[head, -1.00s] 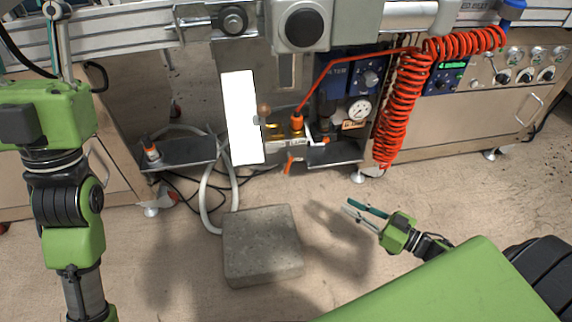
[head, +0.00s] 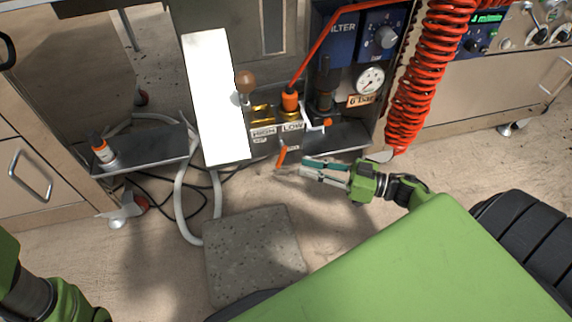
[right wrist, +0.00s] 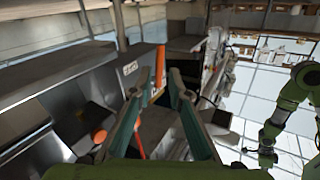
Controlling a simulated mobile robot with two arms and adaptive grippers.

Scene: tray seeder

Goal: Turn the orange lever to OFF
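The orange lever (head: 281,156) hangs below the brass valve block with HIGH and LOW labels, slightly tilted. My right gripper (head: 301,167) is just to the right of the lever's lower end, pointing left at it. Its two fingers are apart and nothing shows held between them. In the right wrist view the open fingers (right wrist: 160,78) flank an upright orange bar (right wrist: 160,62), which seems to be the lever; contact cannot be told. My left arm shows at the lower left of the head view, but its gripper is out of frame.
A pressure gauge (head: 370,80) and blue filter unit stand above right. A coiled red hose (head: 425,75) hangs to the right. A brown-knobbed lever (head: 245,82) is left of the valves. A grey block (head: 255,255) lies on the floor below.

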